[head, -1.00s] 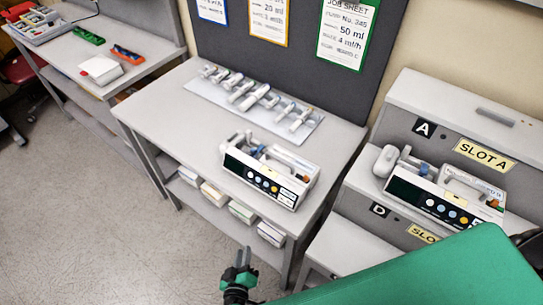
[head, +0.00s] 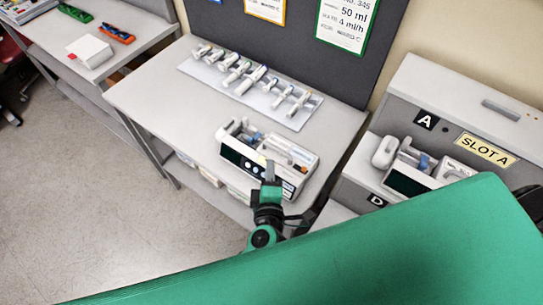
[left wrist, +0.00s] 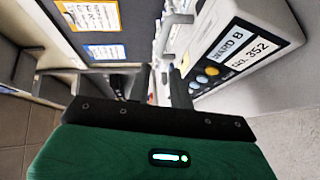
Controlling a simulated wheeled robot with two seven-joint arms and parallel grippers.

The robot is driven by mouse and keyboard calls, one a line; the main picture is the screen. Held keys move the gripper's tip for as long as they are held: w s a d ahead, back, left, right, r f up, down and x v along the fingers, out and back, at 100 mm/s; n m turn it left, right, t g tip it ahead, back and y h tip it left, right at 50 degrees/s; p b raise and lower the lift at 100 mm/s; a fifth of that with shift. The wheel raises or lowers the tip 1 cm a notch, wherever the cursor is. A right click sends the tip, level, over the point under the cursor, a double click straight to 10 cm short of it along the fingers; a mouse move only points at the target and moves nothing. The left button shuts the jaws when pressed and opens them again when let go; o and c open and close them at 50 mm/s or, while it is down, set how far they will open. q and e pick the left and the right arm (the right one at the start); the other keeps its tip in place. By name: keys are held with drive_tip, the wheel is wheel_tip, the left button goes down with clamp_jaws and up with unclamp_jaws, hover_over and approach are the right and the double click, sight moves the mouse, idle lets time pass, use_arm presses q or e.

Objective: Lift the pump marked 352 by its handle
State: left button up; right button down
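The pump marked 352 (head: 230,157) is white with a dark screen and round buttons. It stands upright on the grey table; its label reads "WARD B No. 352" in the left wrist view (left wrist: 235,50). A light handle bar (head: 290,150) runs along its top. My left gripper (head: 269,172) is in front of the pump's button side in the head view and hides part of it. In the left wrist view its fingers (left wrist: 163,82) are apart with nothing between them, beside the pump. Whether it touches the pump cannot be told. My right gripper is out of view.
A rack of several syringes (head: 207,71) lies behind the pump on the table (head: 140,95). At right, a grey stand marked A and SLOT A (head: 486,149) holds another pump (head: 405,183). A side table at left holds a white box (head: 90,51). My green arm covers the lower right.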

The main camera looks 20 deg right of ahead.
sight(272, 153)
use_arm(q)
drive_tip(key=shift+x, duration=0.95)
drive_tip(key=shift+w+d+p, duration=0.25)
drive_tip(key=shift+w+p, duration=0.1)
drive_tip(key=shift+w, duration=0.1)
drive_tip(key=p+x, duration=0.1)
drive_tip(key=x, duration=0.2)
drive_tip(key=shift+w+d+f, duration=0.1)
drive_tip(key=shift+d, duration=0.2)
drive_tip(key=shift+w+d+f, duration=0.15)
drive_tip(key=shift+w+f, duration=0.05)
drive_tip(key=shift+w, duration=0.25)
clamp_jaws()
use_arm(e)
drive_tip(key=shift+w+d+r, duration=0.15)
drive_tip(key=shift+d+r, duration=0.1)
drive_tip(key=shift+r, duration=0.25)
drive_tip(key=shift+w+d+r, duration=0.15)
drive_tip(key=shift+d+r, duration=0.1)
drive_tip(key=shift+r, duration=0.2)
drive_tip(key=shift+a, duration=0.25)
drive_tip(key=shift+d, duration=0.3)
